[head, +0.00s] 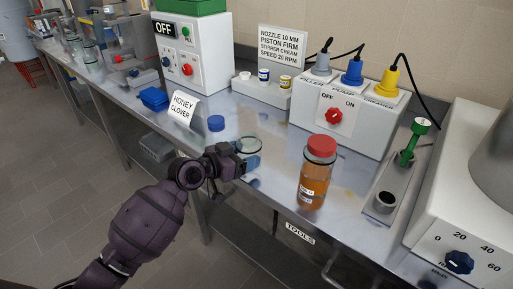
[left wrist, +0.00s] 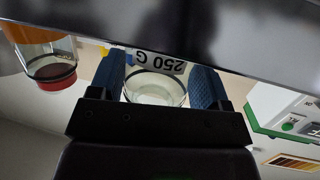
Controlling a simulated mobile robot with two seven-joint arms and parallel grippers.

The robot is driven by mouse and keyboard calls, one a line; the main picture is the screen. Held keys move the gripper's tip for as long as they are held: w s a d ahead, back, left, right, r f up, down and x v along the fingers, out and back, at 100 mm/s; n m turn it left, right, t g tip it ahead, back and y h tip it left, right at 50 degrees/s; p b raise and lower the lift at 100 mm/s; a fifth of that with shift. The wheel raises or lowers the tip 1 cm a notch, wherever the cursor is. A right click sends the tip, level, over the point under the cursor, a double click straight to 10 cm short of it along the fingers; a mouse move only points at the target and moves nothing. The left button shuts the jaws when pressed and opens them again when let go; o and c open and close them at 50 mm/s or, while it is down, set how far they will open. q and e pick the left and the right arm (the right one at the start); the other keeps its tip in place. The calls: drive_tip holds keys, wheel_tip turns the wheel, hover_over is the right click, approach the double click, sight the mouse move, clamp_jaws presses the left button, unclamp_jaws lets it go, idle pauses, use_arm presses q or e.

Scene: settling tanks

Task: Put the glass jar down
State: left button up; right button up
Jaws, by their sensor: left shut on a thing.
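The clear glass jar (head: 249,145) is at the front part of the steel bench (head: 275,190), left of the amber jar. My left gripper (head: 236,161) is shut on it from the front left and hides part of its body. In the left wrist view the glass jar (left wrist: 154,88) sits between the two blue finger pads, with a "250 G" marking showing upside down. I cannot tell whether its base touches the bench. My right gripper is not in view.
An amber jar with a red lid (head: 314,180) stands to the right. A blue lidded piece (head: 216,123), a "HONEY CLOVER" card (head: 183,107) and a blue tray (head: 153,98) are to the left. A switch box (head: 345,115) stands behind. Bare bench lies around the glass jar.

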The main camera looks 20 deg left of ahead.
sight(256, 147)
use_arm(q)
drive_tip(key=shift+r+x, duration=0.2)
drive_tip(key=shift+x, duration=0.75)
drive_tip(key=shift+r+x, duration=0.25)
drive_tip(key=shift+x, duration=0.7)
drive_tip(key=shift+w+d+r, duration=0.1)
drive_tip(key=shift+w+d, duration=0.1)
drive_tip(key=shift+w, duration=0.15)
drive_tip(key=shift+s, duration=0.1)
drive_tip(key=o, duration=1.2)
drive_tip(key=shift+f, duration=0.2)
